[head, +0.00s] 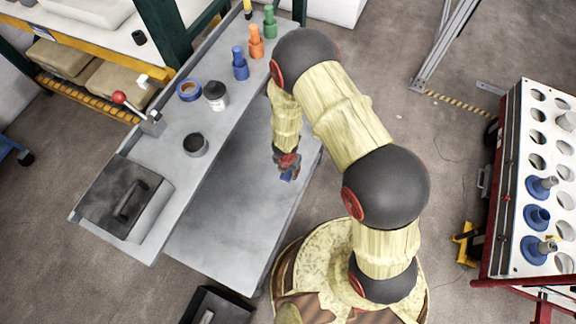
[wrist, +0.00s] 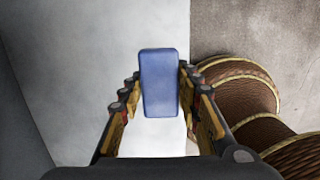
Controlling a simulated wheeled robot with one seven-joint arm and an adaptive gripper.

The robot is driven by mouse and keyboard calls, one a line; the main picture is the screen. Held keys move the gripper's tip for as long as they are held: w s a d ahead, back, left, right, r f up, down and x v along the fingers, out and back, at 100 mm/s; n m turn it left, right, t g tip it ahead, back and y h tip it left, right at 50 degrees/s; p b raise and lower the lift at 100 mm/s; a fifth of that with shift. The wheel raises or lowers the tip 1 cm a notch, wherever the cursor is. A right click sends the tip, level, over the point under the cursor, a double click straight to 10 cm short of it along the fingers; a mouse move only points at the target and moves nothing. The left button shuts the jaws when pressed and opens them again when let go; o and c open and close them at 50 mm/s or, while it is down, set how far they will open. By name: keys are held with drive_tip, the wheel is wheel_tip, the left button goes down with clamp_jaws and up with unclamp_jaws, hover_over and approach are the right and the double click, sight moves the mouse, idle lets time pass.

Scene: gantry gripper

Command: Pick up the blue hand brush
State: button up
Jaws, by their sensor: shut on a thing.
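The blue hand brush (wrist: 159,84) is between the fingers of my gripper (wrist: 159,90) in the wrist view, seen as a plain blue block. The fingers touch it on both sides, and my gripper is shut on it. In the head view my gripper (head: 287,165) hangs over the lower grey shelf of the bench, at its right side. A small part of the blue brush (head: 287,175) shows below the fingers there. Its bristles cannot be made out, and I cannot tell how far it is above the shelf.
The upper grey bench top (head: 170,165) holds a black-lidded box (head: 122,200), a dark round tin (head: 195,145), a jar (head: 215,96), a blue tape roll (head: 188,90) and several coloured bottles. The lower shelf (head: 225,220) is largely clear. A tool-holder rack (head: 540,180) stands right.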

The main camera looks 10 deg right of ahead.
drive_tip(key=s+r, duration=0.3)
drive_tip(key=s, duration=0.5)
drive_tip(key=shift+s+a+r, duration=0.15)
drive_tip(key=shift+s+r, duration=0.05)
drive_tip(key=o, duration=0.7)
drive_tip(key=shift+c, duration=0.2)
drive_tip(key=c, duration=0.4)
drive_tip(key=shift+c, duration=0.5)
